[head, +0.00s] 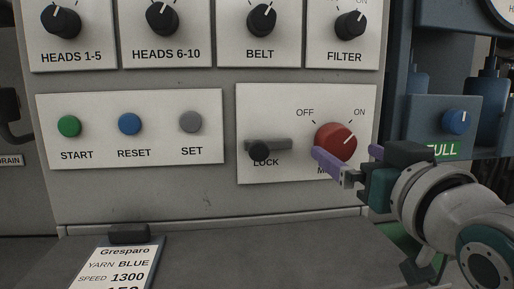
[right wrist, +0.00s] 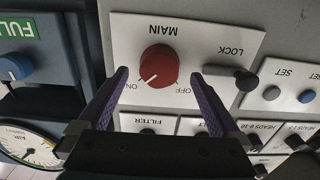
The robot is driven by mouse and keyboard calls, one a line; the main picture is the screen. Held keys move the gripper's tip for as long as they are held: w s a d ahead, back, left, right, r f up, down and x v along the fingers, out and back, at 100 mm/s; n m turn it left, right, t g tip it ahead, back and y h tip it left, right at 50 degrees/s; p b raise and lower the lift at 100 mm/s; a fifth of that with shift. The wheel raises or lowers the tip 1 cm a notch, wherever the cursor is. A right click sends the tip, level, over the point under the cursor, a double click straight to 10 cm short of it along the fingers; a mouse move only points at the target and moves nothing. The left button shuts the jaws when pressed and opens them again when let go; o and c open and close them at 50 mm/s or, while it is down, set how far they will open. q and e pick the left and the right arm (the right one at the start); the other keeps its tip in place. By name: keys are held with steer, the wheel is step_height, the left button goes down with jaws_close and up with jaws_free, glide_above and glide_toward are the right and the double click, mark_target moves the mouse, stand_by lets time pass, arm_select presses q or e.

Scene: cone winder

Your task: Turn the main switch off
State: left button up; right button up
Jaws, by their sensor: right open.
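The main switch is a red round knob (head: 335,139) on a white plate at the right of the panel. Its white pointer line points up and right at the ON mark. In the right wrist view the knob (right wrist: 159,65) appears upside down, its line toward ON. My right gripper (head: 345,151) is open, its purple fingers just in front of the knob. In the wrist view the fingertips (right wrist: 158,74) lie either side of the knob, apart from it. The LOCK lever (head: 281,144), a grey bar with a black knob, lies left of the switch. My left gripper is not in view.
Green START (head: 69,126), blue RESET (head: 129,124) and grey SET (head: 191,122) buttons sit left. Black knobs, including FILTER (head: 350,25), are above. A blue knob (head: 457,122) is at the right. A label card (head: 120,266) stands below, on a grey ledge (head: 250,250).

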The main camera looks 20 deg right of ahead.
mark_target(336, 144)
steer(key=shift+x, duration=1.4)
steer(key=shift+c, duration=0.4)
steer(key=c, duration=1.3)
steer(key=shift+o, duration=0.2)
